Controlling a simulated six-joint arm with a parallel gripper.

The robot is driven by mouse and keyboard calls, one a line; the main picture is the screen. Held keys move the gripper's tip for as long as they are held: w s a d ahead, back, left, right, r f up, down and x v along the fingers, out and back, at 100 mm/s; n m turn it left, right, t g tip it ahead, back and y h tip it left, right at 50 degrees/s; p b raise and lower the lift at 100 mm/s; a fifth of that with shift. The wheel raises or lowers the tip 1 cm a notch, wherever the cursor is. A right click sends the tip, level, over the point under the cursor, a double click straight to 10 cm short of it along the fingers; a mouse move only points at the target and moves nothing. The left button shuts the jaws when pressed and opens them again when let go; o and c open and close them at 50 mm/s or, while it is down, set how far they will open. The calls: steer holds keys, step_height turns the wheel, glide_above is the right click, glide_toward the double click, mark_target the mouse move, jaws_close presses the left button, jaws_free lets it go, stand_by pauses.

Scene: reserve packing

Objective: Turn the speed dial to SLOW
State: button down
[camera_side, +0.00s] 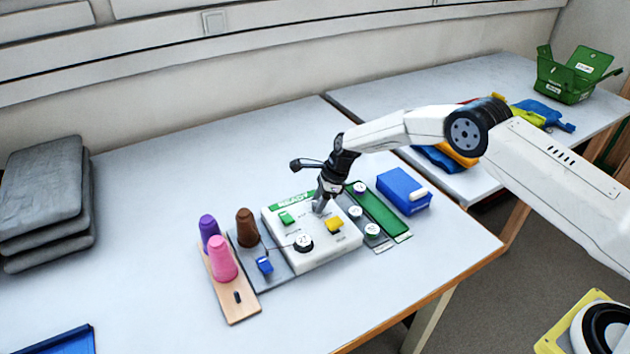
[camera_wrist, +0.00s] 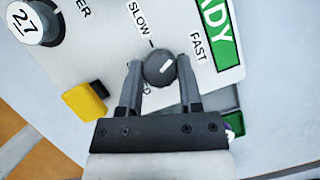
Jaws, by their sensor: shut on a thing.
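The white control box (camera_side: 330,252) stands on the table with a green READY strip (camera_side: 292,199). The grey speed dial (camera_wrist: 156,62) sits between my fingertips in the wrist view, with a white pointer mark (camera_wrist: 167,66) slanting up-right, toward the FAST side. The SLOW label (camera_wrist: 138,18) is up-left of the dial and the FAST label (camera_wrist: 198,48) is to its right. My gripper (camera_wrist: 158,72) is shut on the dial, one finger on each side. In the side view my gripper (camera_side: 321,209) comes down onto the box and hides the dial.
The box also carries a yellow switch (camera_side: 334,225), a green button (camera_side: 287,218) and a round 2.7 gauge (camera_side: 303,242). Purple (camera_side: 209,228), pink (camera_side: 222,262) and brown (camera_side: 246,228) cones stand left. A blue case (camera_side: 402,190) lies right. The table's front left is mostly clear.

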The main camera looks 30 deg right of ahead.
steer(key=n+g, duration=0.2)
steer(key=n, duration=0.4)
steer(key=shift+w, duration=0.1)
steer(key=shift+n+g, duration=0.3)
steer(key=shift+n, duration=0.1)
stand_by(0.4)
steer(key=shift+c, duration=1.3)
jaws_free()
steer(key=v, duration=0.7)
steer(key=shift+r, duration=0.4)
steer(key=shift+d, duration=0.15)
